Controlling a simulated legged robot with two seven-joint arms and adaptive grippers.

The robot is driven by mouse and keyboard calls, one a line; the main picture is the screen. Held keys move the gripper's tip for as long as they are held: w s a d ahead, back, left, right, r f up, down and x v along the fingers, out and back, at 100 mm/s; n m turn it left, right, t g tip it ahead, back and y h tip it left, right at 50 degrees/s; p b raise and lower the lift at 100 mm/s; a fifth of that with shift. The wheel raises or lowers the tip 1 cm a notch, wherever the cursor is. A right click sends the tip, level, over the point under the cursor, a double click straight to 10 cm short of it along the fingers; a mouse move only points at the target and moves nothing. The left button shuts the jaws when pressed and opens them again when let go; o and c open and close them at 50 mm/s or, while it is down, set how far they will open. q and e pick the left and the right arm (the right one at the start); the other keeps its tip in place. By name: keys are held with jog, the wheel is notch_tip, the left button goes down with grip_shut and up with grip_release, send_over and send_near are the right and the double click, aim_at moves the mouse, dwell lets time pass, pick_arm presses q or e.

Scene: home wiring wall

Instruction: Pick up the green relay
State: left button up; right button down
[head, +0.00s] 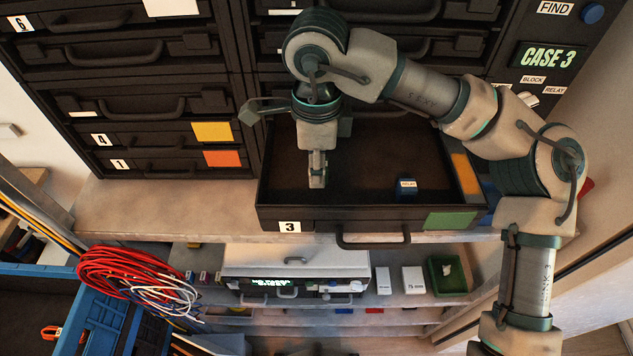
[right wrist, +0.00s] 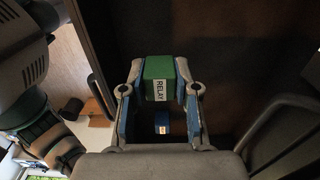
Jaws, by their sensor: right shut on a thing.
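The green relay (right wrist: 157,70), a block with a white "RELAY" label, sits between the two fingers in the right wrist view. My right gripper (head: 317,182) is shut on it, over the inside of the open drawer marked 3 (head: 365,226). The gripper's blue-padded fingers (right wrist: 158,100) press on both sides of the block. In the head view the green relay is hidden behind the gripper. A blue relay (head: 405,185) lies on the drawer floor to the right; a blue block (right wrist: 162,122) also shows in the right wrist view. My left gripper is out of view.
Closed drawers (head: 158,135) stand at the left, some with coloured labels. A "CASE 3" display (head: 548,57) is at the upper right. Below the drawer are a shelf with a green bin (head: 446,274) and white boxes. Red cables (head: 120,268) hang at the lower left.

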jog(key=shift+r+p, duration=1.6)
jog(key=shift+r, duration=0.3)
